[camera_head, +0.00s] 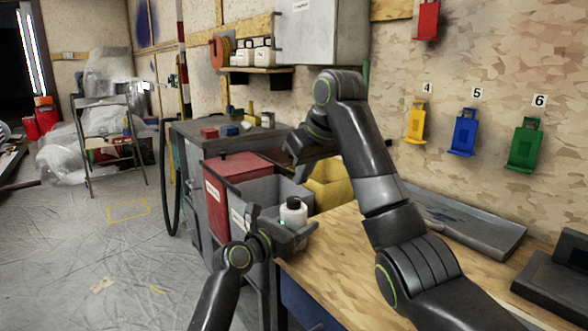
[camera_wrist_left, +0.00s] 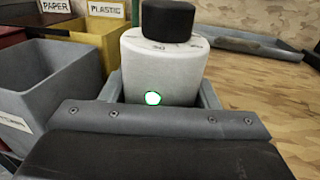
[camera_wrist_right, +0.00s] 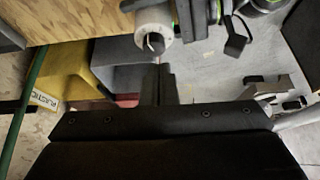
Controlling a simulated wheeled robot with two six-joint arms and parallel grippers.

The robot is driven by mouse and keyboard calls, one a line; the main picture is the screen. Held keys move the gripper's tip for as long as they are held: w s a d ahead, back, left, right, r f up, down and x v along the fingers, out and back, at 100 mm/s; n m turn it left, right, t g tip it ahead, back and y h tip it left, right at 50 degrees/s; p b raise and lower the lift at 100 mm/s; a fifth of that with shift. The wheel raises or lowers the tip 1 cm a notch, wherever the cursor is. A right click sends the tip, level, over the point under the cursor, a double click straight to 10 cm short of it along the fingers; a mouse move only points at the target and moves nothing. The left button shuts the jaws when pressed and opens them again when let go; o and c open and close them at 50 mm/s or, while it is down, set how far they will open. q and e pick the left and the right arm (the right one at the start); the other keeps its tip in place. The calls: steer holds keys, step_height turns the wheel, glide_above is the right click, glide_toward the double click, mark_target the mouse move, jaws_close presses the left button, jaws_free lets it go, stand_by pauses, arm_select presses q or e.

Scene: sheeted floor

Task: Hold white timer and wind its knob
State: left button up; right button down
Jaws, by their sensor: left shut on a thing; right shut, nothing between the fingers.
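The white timer (camera_head: 293,214) is a squat white cylinder with a black knob (camera_wrist_left: 167,20) on top and a lit green spot on its side. It stands upright between the fingers of my left gripper (camera_head: 292,232), which is shut on its sides beside the wooden bench top. In the right wrist view the timer (camera_wrist_right: 153,22) and its dark knob show beyond the fingertips. My right gripper (camera_wrist_right: 160,82) is shut and empty, apart from the knob. In the head view my right gripper (camera_head: 291,152) is higher and farther back, above the bins.
A red bin (camera_head: 222,200), a grey bin (camera_head: 262,190) and a yellow bin (camera_head: 335,188) stand behind the timer. The wooden bench top (camera_head: 340,262) is clear near the timer; a grey tray (camera_head: 472,226) lies at its back. Several coloured holders hang on the wall.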

mark_target(294, 202)
steer(key=shift+w+d+f, duration=0.25)
steer(key=shift+d+f, duration=0.05)
steer(key=shift+f, duration=0.75)
steer(key=shift+w+d+f, duration=0.25)
steer(key=shift+f, duration=0.75)
steer(key=shift+w+d+f, duration=0.25)
steer(key=shift+d+f, duration=0.05)
steer(key=shift+f, duration=0.75)
steer(key=shift+w+a, duration=0.15)
steer(key=shift+a, duration=0.15)
